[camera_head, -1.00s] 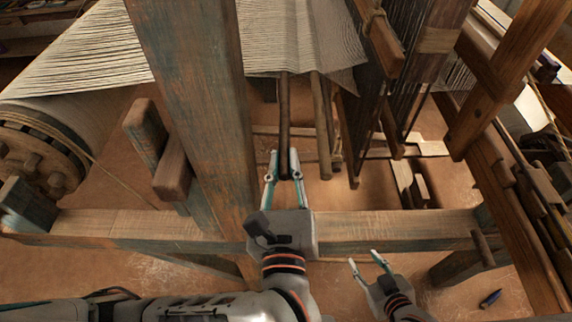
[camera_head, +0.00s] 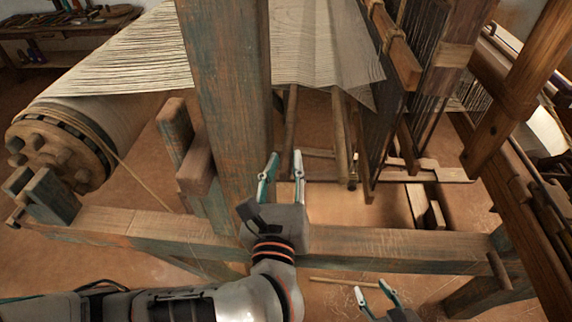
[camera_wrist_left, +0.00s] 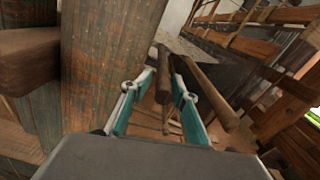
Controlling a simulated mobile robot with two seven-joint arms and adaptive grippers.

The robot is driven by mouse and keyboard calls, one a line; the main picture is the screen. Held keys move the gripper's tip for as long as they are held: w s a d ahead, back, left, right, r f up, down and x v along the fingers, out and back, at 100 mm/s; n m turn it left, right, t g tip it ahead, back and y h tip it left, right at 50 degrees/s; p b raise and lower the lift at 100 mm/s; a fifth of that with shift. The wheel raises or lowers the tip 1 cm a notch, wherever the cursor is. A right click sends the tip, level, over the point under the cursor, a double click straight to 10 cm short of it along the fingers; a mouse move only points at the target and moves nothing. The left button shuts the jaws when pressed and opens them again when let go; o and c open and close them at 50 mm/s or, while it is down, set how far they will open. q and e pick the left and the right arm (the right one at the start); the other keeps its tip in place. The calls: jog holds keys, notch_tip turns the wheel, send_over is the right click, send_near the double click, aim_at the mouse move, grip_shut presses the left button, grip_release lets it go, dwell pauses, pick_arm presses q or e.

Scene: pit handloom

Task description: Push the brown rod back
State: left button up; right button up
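The brown rod (camera_head: 291,118) hangs below the striped cloth behind the beam, slightly tilted, with its lower end by my left fingertips. My left gripper (camera_head: 284,165) reaches over the beam with its fingers apart. In the left wrist view one rod (camera_wrist_left: 163,75) shows between the open fingers (camera_wrist_left: 160,92), and a second, thicker rod (camera_wrist_left: 206,92) shows beyond the right finger. I cannot tell whether a finger touches a rod. A lighter rod (camera_head: 341,135) hangs to the right. My right gripper (camera_head: 371,292) is open and empty in front of the beam.
A thick wooden post (camera_head: 228,100) stands just left of my left gripper. The horizontal beam (camera_head: 400,246) crosses under its wrist. The warp roller (camera_head: 62,150) is at left, and the hanging frames (camera_head: 425,65) are at right. A thin stick (camera_head: 345,281) lies on the floor.

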pick_arm(q)
jog(key=shift+a, duration=0.1)
jog(key=s, duration=0.8)
dwell(0.4)
dwell(0.5)
